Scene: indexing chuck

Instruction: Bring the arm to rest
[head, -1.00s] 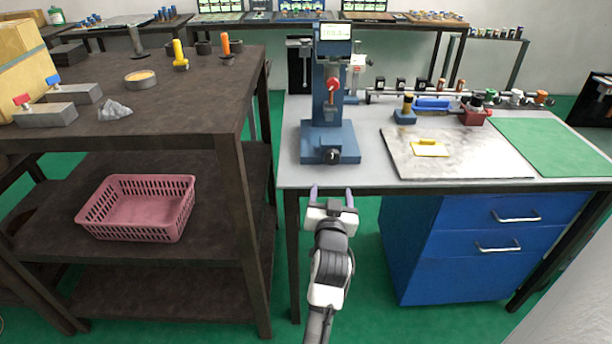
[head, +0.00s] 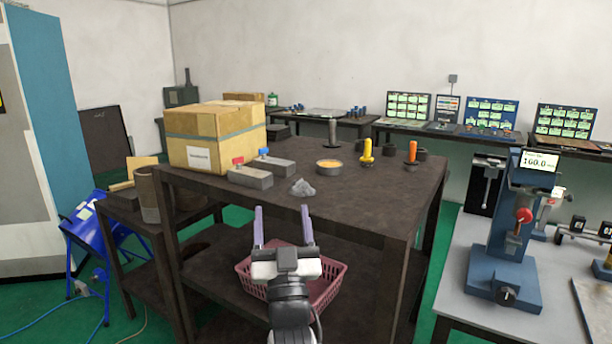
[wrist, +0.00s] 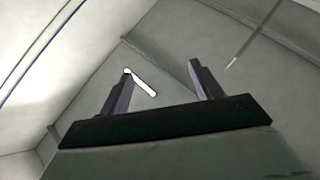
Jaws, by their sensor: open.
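My gripper (head: 283,228) is in the lower middle of the head view, its two fingers apart and pointing up, with nothing between them. It is in front of the dark shelf unit (head: 330,205), and in the picture it overlaps the pink basket (head: 326,288) on the lower shelf. In the wrist view my gripper (wrist: 160,85) also shows both fingers spread and empty, against pale wall or ceiling surfaces. The frames do not show it touching anything.
The shelf top carries a cardboard box (head: 215,140), two grey blocks with clamps, a grey lump (head: 302,188), a round dish (head: 329,166) and yellow and orange tools. A blue press (head: 505,250) stands on the right bench. A blue stand (head: 88,235) is at left.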

